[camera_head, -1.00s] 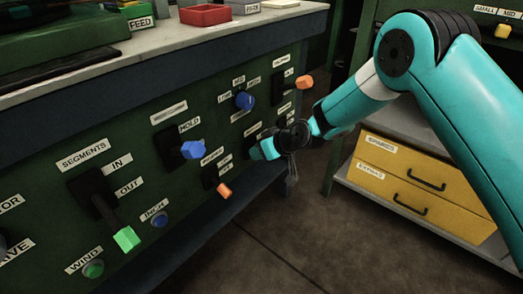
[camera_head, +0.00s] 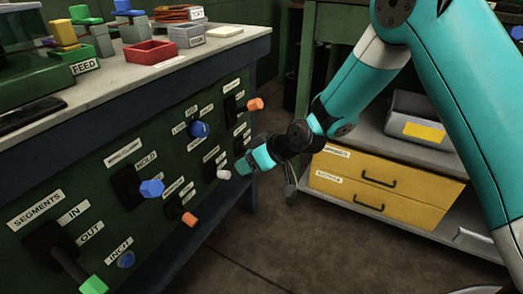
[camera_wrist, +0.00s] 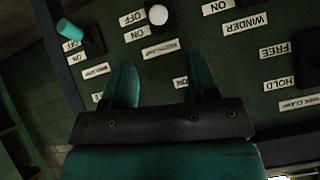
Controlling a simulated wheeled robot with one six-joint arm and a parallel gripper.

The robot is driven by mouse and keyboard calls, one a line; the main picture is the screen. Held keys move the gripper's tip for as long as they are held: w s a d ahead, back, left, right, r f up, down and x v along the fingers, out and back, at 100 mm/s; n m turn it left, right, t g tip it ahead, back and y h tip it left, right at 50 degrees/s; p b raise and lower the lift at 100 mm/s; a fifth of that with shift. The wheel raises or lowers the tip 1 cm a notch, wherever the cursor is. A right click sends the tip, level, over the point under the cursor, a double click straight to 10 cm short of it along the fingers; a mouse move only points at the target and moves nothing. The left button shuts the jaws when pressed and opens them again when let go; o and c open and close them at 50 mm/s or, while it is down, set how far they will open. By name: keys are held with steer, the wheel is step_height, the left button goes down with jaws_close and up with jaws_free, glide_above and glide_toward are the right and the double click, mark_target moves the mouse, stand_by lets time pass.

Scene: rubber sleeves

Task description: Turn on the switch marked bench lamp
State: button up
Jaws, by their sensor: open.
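A dark green panel (camera_head: 75,188) on the bench front carries several switches with white labels. A white-knobbed switch (camera_head: 223,173) sits low on the panel; it also shows at the top of the wrist view (camera_wrist: 157,14), with OFF and ON labels beside it. The small name label (camera_wrist: 160,49) by it is too blurred to read surely, so I cannot confirm which switch is the bench lamp. My gripper (camera_head: 241,167) is just right of the white knob in the head view. In the wrist view its teal fingers (camera_wrist: 163,75) are apart, with nothing between them.
A teal knob (camera_wrist: 66,36) stands out near the left finger. Orange (camera_head: 255,104), blue (camera_head: 200,129) and another orange knob (camera_head: 189,219) stick out of the panel. Yellow drawers (camera_head: 380,185) are behind my arm. The floor (camera_head: 290,245) before the bench is clear.

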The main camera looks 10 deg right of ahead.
steer(key=shift+p+v, duration=0.3)
steer(key=shift+v, duration=1.9)
steer(key=s+r+g+h, duration=0.1)
steer(key=s+r+g, duration=0.2)
steer(key=s+r, duration=0.85)
steer(key=s+d+r+m+g+h, duration=0.1)
steer(key=s+d+r+h, duration=0.15)
steer(key=s, duration=0.65)
steer(key=s+d+r+m+g+h, duration=0.15)
steer(key=s+d, duration=0.25)
steer(key=s, duration=0.5)
step_height(320, 180, up, 31)
steer(key=y+p, duration=0.1)
steer(key=p, duration=2.9)
steer(key=shift+w, duration=0.4)
steer(key=shift+n, duration=0.25)
